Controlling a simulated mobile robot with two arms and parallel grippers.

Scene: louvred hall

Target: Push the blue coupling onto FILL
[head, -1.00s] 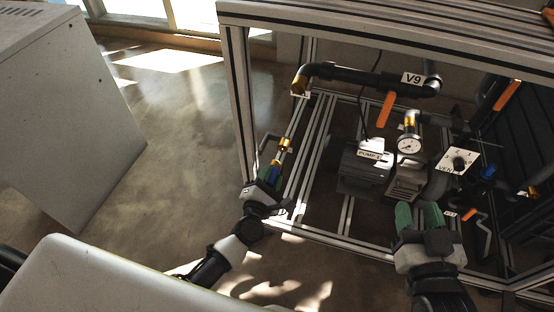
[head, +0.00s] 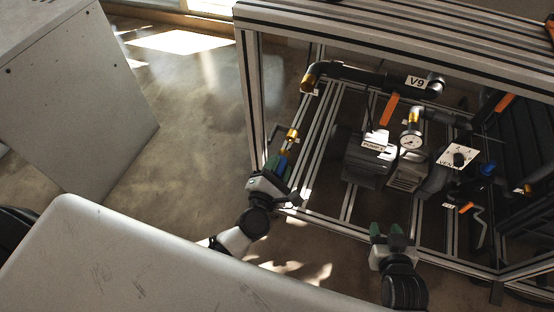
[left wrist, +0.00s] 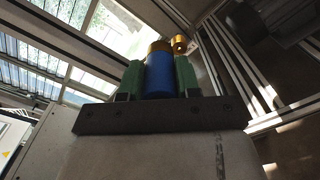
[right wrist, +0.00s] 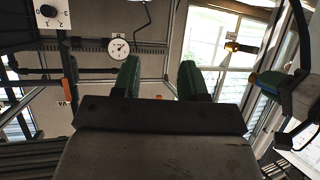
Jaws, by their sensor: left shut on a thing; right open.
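My left gripper (head: 277,170) is shut on the blue coupling (left wrist: 160,77), which has a brass end and sits between green fingers in the left wrist view. The coupling is mostly hidden by the gripper in the head view. A brass fitting (head: 291,134) on the frame's left side lies just beyond the coupling. It also shows in the left wrist view (left wrist: 180,43), right of the coupling's brass end and seemingly apart from it. I cannot read a FILL label. My right gripper (head: 389,233) is open and empty at the frame's front.
The metal frame (head: 375,22) holds a pump (head: 368,165), a gauge (head: 411,141), a pipe with an orange V9 handle (head: 389,109), and a VENT dial plate (head: 458,157). A grey cabinet (head: 75,90) stands at the left. Open floor lies between cabinet and frame.

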